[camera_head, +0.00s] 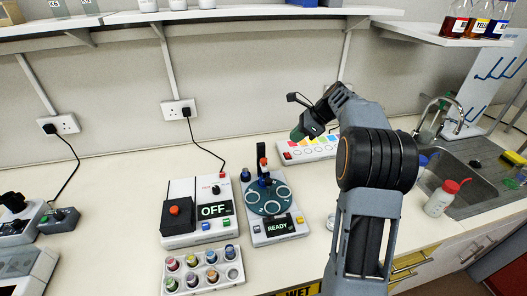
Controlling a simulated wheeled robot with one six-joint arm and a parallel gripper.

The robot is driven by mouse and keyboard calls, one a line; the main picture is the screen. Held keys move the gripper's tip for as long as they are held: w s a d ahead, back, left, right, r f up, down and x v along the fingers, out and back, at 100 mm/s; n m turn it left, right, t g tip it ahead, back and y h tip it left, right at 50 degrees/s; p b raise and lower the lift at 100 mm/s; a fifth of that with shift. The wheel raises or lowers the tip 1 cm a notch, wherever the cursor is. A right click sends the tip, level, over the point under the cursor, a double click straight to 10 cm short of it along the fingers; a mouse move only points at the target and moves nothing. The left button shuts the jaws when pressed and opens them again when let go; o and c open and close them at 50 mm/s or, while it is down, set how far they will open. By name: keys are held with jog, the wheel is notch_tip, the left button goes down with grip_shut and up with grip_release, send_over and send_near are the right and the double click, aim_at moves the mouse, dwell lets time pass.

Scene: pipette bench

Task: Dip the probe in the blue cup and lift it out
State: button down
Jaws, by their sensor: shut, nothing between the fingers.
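My gripper (302,131) is at the end of my arm, above the back of the bench. It is shut and empty, with a green patch at its tip. A grey device with a round teal disc (268,198) and a READY display stands left of it. A small dark blue cup-like piece (245,174) sits at its back left corner. A black and red upright part (262,156) rises behind the disc; I cannot tell whether it is the probe. Another blue piece (421,160) stands by the sink. I cannot tell which is the blue cup.
A rack (205,271) of several coloured vials is in front. A colour-patch panel (309,148) lies beneath my gripper. Shelves run overhead.

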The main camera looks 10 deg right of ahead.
jog(key=shift+v, duration=1.85)
jog(key=s+f+n+h, duration=0.35)
jog(key=f+n, duration=0.25)
jog(key=n, duration=0.2)
jog(key=s+a+n+h, duration=0.1)
jog(key=s+a+n, duration=0.2)
jog(key=s, duration=0.4)
jog(key=s+a+n+t+h, duration=0.1)
jog(key=s+a+n, duration=0.3)
jog(key=s+n, duration=0.2)
jog(key=s+a+n+t+h, duration=0.1)
jog(key=s+a+n, duration=0.3)
jog(key=s, duration=0.5)
jog(key=shift+r+n, duration=0.5)
jog(key=shift+n, duration=0.1)
